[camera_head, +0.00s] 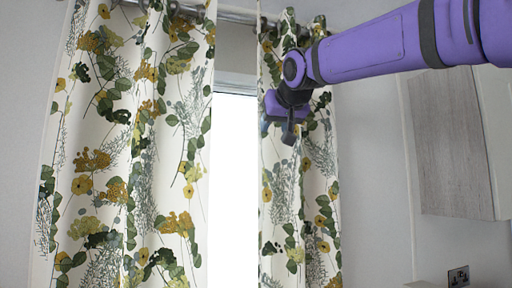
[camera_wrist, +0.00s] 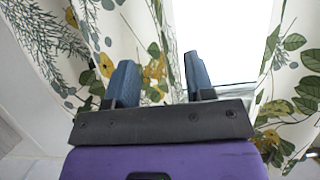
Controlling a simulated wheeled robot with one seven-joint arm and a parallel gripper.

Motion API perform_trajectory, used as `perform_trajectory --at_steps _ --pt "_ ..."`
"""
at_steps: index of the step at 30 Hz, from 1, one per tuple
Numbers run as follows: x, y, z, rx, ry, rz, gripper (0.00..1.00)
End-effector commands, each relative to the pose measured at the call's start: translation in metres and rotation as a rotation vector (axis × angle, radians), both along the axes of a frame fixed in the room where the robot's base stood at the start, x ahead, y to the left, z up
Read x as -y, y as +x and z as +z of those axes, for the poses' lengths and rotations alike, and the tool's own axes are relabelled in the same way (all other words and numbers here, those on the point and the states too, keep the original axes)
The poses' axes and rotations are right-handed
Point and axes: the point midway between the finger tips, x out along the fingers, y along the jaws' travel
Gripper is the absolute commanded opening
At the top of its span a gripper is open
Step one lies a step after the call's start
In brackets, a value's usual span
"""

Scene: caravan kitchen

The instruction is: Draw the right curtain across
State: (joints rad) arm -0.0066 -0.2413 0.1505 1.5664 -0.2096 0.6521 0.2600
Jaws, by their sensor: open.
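The right curtain (camera_head: 300,215), white with green leaves and yellow flowers, hangs gathered at the right side of the window in the head view. My gripper (camera_head: 278,128) is at its upper part, near its left edge. In the wrist view the two blue fingers of my gripper (camera_wrist: 158,80) stand apart, with the right curtain (camera_wrist: 95,50) behind and between them. Whether the fingers touch the cloth I cannot tell. The left curtain (camera_head: 125,150), in the same pattern, hangs at the left. A bright gap of window (camera_head: 233,190) shows between the curtains.
A metal curtain rail (camera_head: 238,15) runs along the top. A grey wood-front cupboard (camera_head: 447,145) hangs on the right wall, below my arm. A socket (camera_head: 458,276) is at the lower right. The space before the window gap looks clear.

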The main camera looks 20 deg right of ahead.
Motion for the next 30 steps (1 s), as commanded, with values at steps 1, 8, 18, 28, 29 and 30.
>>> perform_trajectory --at_steps 1,8,18,28,29,30 --pt "0.000 0.006 -0.003 -0.003 0.000 -0.001 0.49" --pt "0.001 0.042 -0.019 -0.005 -0.001 -0.001 0.49" --pt "0.001 0.085 -0.037 -0.003 0.000 -0.001 0.49" --pt "0.001 0.092 -0.040 -0.003 -0.001 -0.001 0.49" --pt "0.001 0.092 -0.040 -0.003 -0.001 -0.001 0.49" --pt "0.001 0.092 -0.040 -0.003 -0.001 -0.001 0.49"
